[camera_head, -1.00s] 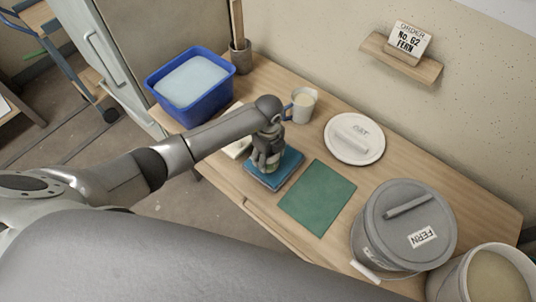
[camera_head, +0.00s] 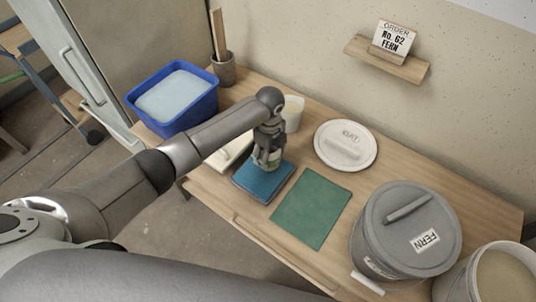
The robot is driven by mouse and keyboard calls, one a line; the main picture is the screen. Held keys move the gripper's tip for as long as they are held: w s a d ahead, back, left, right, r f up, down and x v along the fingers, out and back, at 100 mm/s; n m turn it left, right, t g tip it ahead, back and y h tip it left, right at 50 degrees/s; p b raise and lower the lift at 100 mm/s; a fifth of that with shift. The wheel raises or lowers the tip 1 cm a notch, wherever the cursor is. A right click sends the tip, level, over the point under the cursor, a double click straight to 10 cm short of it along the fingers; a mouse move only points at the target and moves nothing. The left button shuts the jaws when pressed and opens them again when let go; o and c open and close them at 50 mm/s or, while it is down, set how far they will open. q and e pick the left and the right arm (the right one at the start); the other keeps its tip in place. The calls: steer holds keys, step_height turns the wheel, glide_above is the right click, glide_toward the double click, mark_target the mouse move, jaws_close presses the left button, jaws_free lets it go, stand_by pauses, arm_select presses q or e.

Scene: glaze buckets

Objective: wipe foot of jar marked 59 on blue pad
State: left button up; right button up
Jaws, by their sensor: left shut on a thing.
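The blue pad (camera_head: 258,190) lies on the wooden table, left of a green mat. My left gripper (camera_head: 267,163) points down over the back part of the pad. It is shut on a small pale jar (camera_head: 275,160), mostly hidden by the fingers. No number can be read on the jar. I cannot tell whether its foot touches the pad or is just above it. My right gripper is not in view.
The green mat (camera_head: 311,208) is bare. A white mug (camera_head: 293,114) stands behind the gripper, and a round white lid (camera_head: 345,133) lies to the right. A lidded FERN bucket (camera_head: 375,245) and a blue tub (camera_head: 190,122) stand at opposite sides.

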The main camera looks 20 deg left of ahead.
arm_select(q)
steer(key=shift+s+a+r+p, duration=0.1)
steer(key=shift+s+a+p, duration=0.25)
steer(key=shift+s+p, duration=0.5)
steer(key=shift+s+a+r+p, duration=0.1)
steer(key=shift+s+a+p, duration=0.2)
steer(key=shift+s+p, duration=0.55)
steer(key=shift+s+a+p, duration=0.35)
steer(key=shift+s+p, duration=0.45)
steer(key=shift+s, duration=0.1)
steer(key=shift+s+a+f+p, duration=0.1)
steer(key=shift+s+a+p, duration=0.15)
steer(key=shift+s, duration=0.35)
step_height(320, 180, up, 7)
steer(key=p, duration=0.6)
steer(key=shift+w+d, duration=0.1)
